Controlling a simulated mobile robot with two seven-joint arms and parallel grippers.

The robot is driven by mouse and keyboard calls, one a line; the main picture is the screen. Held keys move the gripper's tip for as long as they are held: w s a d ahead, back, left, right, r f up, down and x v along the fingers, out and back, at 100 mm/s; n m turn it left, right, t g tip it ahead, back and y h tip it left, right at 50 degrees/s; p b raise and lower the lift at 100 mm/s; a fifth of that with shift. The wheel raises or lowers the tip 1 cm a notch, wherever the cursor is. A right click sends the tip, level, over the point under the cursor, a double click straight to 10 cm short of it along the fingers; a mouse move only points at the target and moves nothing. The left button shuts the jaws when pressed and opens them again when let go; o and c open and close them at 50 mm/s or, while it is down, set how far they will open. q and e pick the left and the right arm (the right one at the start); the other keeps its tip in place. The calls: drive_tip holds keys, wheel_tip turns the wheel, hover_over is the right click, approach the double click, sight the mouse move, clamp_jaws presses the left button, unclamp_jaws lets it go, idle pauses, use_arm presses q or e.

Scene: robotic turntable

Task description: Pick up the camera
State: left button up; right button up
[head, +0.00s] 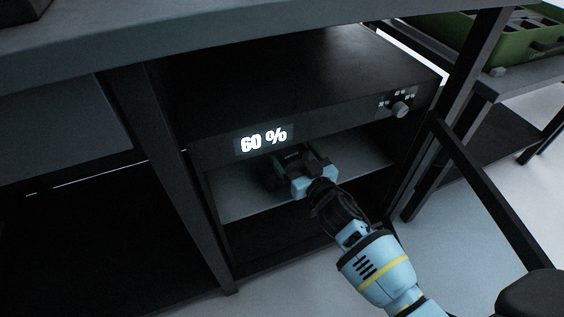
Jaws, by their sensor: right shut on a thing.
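My right gripper (296,166) reaches into the open front of a black cabinet (270,85), just below its lit "60 %" display (264,139). It is shut on a dark thing (290,155) over the grey shelf. This thing is small and partly hidden by the fingers and shadow, so I cannot tell for sure that it is the camera. I cannot tell whether it touches the shelf (240,193). My left gripper is not in view.
The cabinet's top edge and side walls closely frame the opening. A knob (400,110) sticks out at its upper right. Dark table legs stand on both sides. A green crate (515,38) sits on another table at the upper right.

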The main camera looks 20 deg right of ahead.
drive_tip(key=shift+r, duration=0.15)
drive_tip(key=c, duration=0.4)
wheel_tip(320, 180, up, 3)
drive_tip(key=shift+r+p, duration=0.2)
drive_tip(key=shift+p, duration=1)
drive_tip(key=shift+s+r+p, duration=0.2)
drive_tip(key=shift+r+p, duration=0.1)
drive_tip(key=shift+p, duration=0.05)
use_arm(q)
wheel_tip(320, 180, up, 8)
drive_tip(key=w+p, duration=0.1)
drive_tip(key=p, duration=0.3)
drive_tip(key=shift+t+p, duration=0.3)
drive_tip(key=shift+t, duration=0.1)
use_arm(e)
drive_tip(key=s, duration=0.5)
drive_tip(key=s+d, duration=0.1)
drive_tip(key=s, duration=0.5)
drive_tip(key=s+d, duration=0.1)
drive_tip(key=s, duration=0.5)
drive_tip(key=shift+s+f, duration=0.25)
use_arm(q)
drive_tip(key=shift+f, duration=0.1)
